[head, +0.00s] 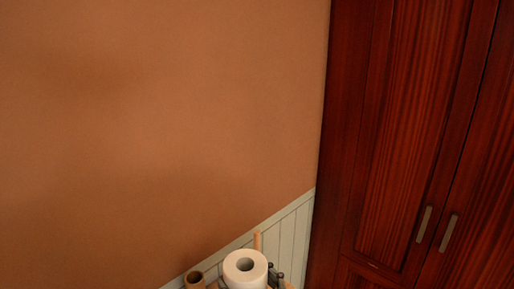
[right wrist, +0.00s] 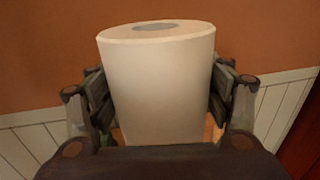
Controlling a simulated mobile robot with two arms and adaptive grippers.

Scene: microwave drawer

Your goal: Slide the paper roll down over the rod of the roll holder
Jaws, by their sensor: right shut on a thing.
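The white paper roll (head: 245,265) is upright at the bottom edge of the head view, with its dark core hole facing up. It fills the middle of the right wrist view (right wrist: 158,85). My right gripper (right wrist: 160,100) is shut on the roll, one finger on each side. In the head view only a small dark part of it shows beside the roll. A light wooden rod (head: 257,241), apparently that of the roll holder, stands up just behind the roll. Its lower part is hidden by the roll. The holder's base is not visible. My left gripper is not in view.
A brown cylindrical object with an open top (head: 195,280) stands left of the roll. Pale wall panelling (head: 290,235) runs behind, below an orange-brown wall (head: 160,120). A tall dark red wooden cabinet (head: 410,130) stands at the right.

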